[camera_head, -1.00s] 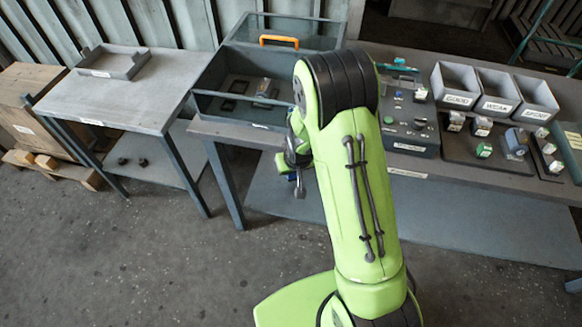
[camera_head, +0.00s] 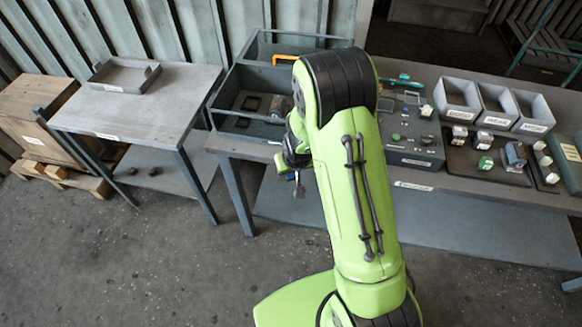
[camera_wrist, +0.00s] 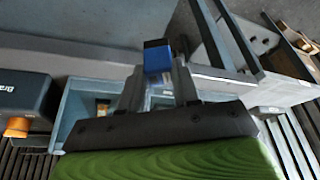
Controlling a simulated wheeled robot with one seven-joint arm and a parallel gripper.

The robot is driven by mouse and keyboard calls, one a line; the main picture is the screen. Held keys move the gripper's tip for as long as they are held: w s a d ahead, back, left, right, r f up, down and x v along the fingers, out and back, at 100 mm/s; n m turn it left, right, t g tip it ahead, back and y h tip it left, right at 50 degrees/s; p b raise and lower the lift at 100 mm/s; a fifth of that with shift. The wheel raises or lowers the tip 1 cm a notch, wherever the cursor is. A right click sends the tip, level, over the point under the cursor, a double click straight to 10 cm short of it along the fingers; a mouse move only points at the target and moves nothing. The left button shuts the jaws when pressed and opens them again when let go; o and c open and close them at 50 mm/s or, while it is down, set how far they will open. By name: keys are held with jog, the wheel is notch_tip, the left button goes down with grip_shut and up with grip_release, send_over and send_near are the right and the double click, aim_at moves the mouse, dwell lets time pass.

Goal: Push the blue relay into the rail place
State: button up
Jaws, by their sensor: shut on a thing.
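In the head view my gripper (camera_head: 298,186) hangs in front of the bench's front edge, left of my arm. I cannot pick out the rail place in either view; my arm covers part of the bench.
An open box (camera_head: 222,119) with dark items inside stands on the bench, behind my gripper. Labelled grey bins (camera_head: 458,97) and small blocks are to the right. A side table (camera_head: 118,115) with a shallow tray (camera_head: 105,85) stands left. Open floor lies in front.

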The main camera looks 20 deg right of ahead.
notch_tip(320, 180, up, 6)
jog(key=p, duration=0.4)
jog(key=shift+p, duration=0.3)
jog(key=shift+d+f+b, duration=0.1)
jog(key=shift+f+b, duration=0.55)
jog(key=shift+f, duration=0.05)
